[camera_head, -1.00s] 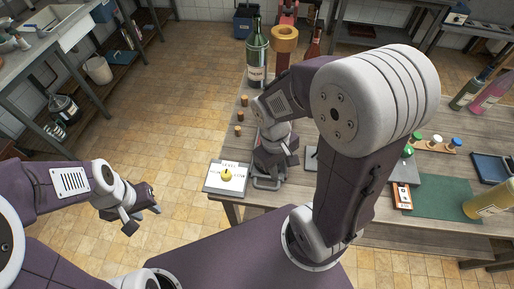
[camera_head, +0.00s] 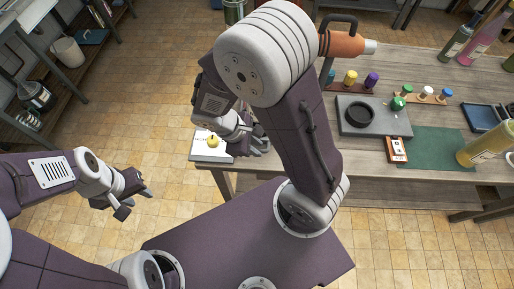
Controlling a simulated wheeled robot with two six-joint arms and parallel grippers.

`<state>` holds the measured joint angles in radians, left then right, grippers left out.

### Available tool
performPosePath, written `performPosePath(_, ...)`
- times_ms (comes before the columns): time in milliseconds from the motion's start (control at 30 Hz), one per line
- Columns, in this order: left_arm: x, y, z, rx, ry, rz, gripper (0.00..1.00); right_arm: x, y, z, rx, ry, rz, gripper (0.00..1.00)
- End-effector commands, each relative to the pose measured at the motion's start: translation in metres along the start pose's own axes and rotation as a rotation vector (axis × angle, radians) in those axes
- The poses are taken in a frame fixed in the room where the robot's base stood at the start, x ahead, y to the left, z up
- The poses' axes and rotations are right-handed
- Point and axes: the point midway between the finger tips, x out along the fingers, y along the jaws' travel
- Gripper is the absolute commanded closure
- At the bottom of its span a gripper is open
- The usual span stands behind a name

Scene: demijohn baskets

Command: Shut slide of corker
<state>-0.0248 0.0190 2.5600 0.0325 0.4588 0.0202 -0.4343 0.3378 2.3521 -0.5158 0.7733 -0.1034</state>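I cannot clearly make out the corker or its slide; my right arm covers much of the table's left part and the far edge is cut off. My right gripper (camera_head: 258,142) is low at the table's near left corner, just right of a white card (camera_head: 208,152) with a yellow knob-like object (camera_head: 212,140) on it. Its fingers are small and partly hidden, so its opening is unclear. My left gripper (camera_head: 134,202) is open and empty above the tiled floor, away from the table.
A grey block with a dark ring (camera_head: 371,116) stands on the table (camera_head: 362,173). Coloured stoppers (camera_head: 426,93), a green mat (camera_head: 437,147) and a yellow bottle (camera_head: 485,147) are at right.

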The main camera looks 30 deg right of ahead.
Motion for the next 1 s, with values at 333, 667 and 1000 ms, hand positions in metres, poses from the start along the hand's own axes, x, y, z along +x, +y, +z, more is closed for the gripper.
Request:
performPosePath(333, 0.0025, -0.0001, 0.0003, 0.0, 0.0, 0.0, 0.64, 0.0117, -0.0002, 0.0001, 0.001, 0.0, -0.001, 0.78)
performPosePath(667, 0.0025, 0.0, 0.0003, 0.0, 0.0, 0.0, 0.64, 0.0116, -0.0002, -0.0001, 0.001, 0.001, -0.001, 1.0)
performPosePath(1000, 0.0026, -0.0001, 0.0003, 0.0, 0.0, 0.0, 0.64, 0.0116, -0.0003, -0.0002, 0.001, 0.001, -0.001, 1.0)
